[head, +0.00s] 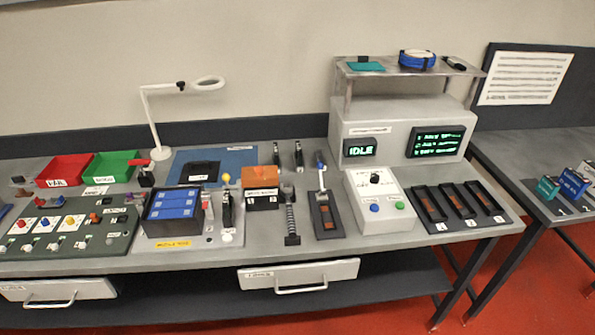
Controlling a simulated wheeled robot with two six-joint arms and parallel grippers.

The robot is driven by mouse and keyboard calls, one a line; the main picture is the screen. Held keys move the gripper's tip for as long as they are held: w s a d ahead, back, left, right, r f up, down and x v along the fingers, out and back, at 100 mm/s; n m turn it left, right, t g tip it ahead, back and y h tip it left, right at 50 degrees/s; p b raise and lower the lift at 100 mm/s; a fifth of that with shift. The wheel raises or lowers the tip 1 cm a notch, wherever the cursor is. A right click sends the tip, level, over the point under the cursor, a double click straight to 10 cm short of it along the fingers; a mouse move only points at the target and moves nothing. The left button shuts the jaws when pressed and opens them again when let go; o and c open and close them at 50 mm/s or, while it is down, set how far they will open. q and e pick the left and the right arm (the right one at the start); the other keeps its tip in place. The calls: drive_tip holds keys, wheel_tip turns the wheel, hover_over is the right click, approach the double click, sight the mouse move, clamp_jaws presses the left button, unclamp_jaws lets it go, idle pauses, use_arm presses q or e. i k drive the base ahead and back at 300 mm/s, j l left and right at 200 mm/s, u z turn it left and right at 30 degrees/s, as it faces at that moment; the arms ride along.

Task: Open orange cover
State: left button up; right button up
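The orange cover (259,178) sits on a small box near the middle of the bench, with a white label strip on its front. It looks closed, and what is under it is hidden. Neither of my grippers shows in the head view.
A blue battery module (172,204) stands left of the cover, with upright black clamps (227,208) between them. A black lever fixture (326,214) and a grey control box (380,205) are to the right. A white lamp (150,110) stands behind left. Bare bench shows in front.

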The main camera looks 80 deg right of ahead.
sight(270, 177)
drive_tip(key=l+z, duration=0.1)
drive_tip(key=z, duration=2.4)
drive_tip(key=k+l+z, duration=0.15)
drive_tip(key=z, duration=0.3)
drive_tip(key=k+l, duration=0.05)
drive_tip(key=k, duration=0.05)
